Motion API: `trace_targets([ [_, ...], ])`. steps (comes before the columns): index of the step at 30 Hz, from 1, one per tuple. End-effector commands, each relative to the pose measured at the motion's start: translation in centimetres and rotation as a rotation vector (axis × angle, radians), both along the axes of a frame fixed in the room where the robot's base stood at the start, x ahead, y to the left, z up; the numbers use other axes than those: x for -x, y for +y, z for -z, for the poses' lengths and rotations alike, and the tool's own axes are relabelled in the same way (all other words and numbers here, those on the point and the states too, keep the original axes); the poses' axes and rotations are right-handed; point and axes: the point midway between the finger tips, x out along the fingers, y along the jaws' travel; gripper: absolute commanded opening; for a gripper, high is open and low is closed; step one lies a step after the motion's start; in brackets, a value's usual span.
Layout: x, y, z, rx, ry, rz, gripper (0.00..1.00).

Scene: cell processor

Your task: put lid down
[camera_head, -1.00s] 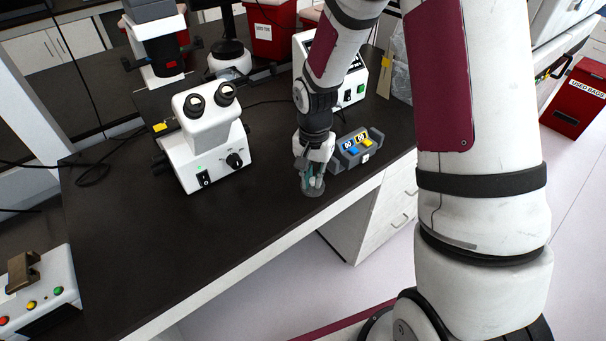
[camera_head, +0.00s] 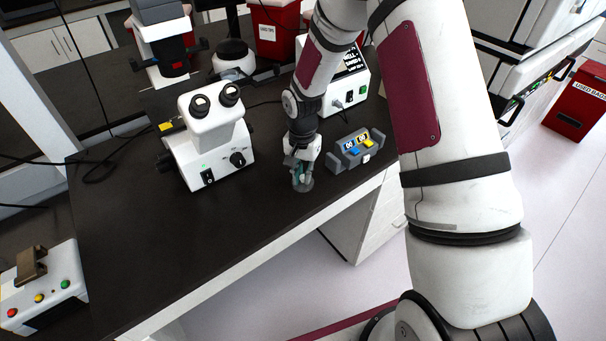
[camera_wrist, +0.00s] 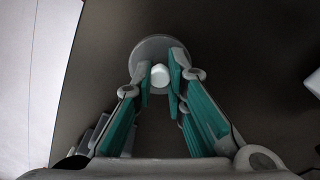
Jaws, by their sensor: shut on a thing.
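The lid (camera_wrist: 150,49) is a round grey, partly see-through disc with a small white knob (camera_wrist: 160,75) in the wrist view. My gripper (camera_wrist: 161,79) has its teal-padded fingers on either side of the knob, shut on the lid. In the head view my gripper (camera_head: 302,176) points down over the dark bench near its front edge. The lid (camera_head: 303,187) shows there as a flat grey disc below the fingers, at or just above the bench top. I cannot tell whether it touches.
A grey device (camera_head: 356,150) with blue and yellow parts stands just right of my gripper. A white microscope (camera_head: 210,140) stands to the left, and a white box (camera_head: 350,85) behind. The dark bench top (camera_head: 230,225) is clear in front and to the left.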

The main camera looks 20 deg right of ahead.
Motion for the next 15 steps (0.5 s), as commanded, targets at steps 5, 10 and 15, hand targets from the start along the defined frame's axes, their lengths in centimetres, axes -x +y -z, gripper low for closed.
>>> trace_targets([
  [5,0.00,0.00,0.27,0.000,0.000,0.000,0.20],
  [10,0.01,0.02,0.26,0.000,0.000,0.000,0.33],
  [15,0.02,0.03,0.27,-0.001,0.001,0.000,0.33],
])
